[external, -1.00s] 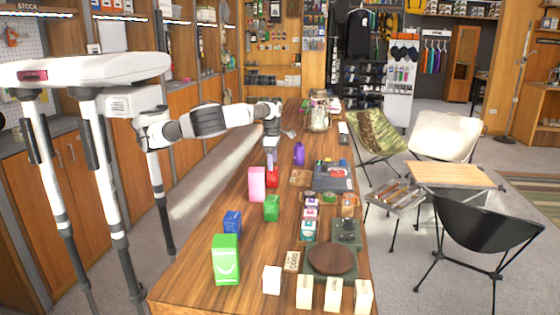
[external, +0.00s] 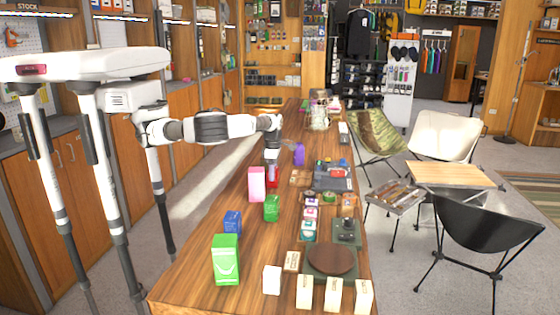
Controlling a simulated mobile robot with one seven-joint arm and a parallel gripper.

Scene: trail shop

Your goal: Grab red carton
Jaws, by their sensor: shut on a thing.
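The red carton (external: 273,183) stands on the wooden table (external: 200,262), behind the green carton and to the right of the pink one. My gripper (external: 271,173) points down from the end of my arm and is shut on the red carton. The fingers cover the carton's upper part. Its lower edge is partly hidden by the green carton, so I cannot tell whether it touches the table.
A pink carton (external: 256,184) and a small green carton (external: 271,208) stand close by. A purple item (external: 299,154) is behind to the right. A blue carton (external: 233,222) and a large green carton (external: 226,259) stand nearer. Small goods crowd the right side.

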